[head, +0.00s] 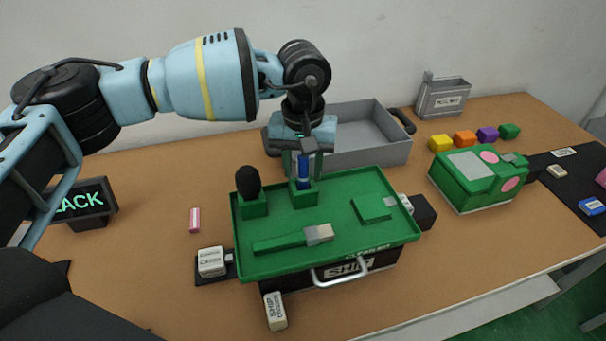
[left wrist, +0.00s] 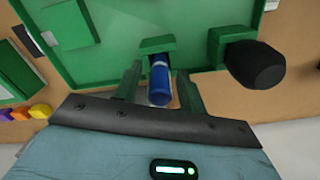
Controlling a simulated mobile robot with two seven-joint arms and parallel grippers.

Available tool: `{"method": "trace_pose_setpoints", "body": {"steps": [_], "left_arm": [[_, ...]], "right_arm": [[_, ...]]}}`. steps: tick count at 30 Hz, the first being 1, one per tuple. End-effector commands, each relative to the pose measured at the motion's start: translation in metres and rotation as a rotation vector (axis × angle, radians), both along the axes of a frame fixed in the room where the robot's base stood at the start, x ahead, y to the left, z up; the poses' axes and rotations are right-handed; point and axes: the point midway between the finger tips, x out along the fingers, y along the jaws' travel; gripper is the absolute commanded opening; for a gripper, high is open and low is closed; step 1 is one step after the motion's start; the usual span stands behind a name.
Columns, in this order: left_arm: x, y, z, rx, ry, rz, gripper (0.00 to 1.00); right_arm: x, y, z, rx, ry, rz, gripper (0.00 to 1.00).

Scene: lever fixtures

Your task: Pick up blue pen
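The blue pen (head: 303,174) stands upright in a small green holder (head: 304,198) on the green tray (head: 285,262). My left gripper (head: 302,160) is above the tray, pointing down at the pen. In the left wrist view, the blue pen (left wrist: 160,80) lies between the two green fingers of my left gripper (left wrist: 159,88), which are apart with a gap on each side of it. The lower end of the pen is hidden in the holder. My right gripper is not in view.
A black rounded knob (head: 248,181) stands close left of the pen. A grey bin (head: 368,140) is behind the tray. A green box (head: 478,181) and several coloured blocks (head: 465,138) are at the right. A pink-striped piece (head: 195,220) lies left of the tray, with bare table around it.

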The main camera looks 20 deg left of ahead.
Motion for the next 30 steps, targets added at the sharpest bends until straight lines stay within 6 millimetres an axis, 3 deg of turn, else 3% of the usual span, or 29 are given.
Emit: {"method": "trace_pose_setpoints", "body": {"steps": [1,9,20,30], "left_arm": [[0.000,0.000,0.000,0.000,0.000,0.000,0.34],[0.000,0.000,0.000,0.000,0.000,0.000,0.00],[0.001,0.000,0.008,-0.002,-0.001,0.000,0.00],[0.000,-0.001,0.067,-0.003,-0.003,-0.001,0.00]], "right_arm": [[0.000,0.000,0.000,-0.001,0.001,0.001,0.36],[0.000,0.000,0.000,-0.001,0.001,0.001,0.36],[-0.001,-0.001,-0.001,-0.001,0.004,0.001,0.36],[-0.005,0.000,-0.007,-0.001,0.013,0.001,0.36]]}}
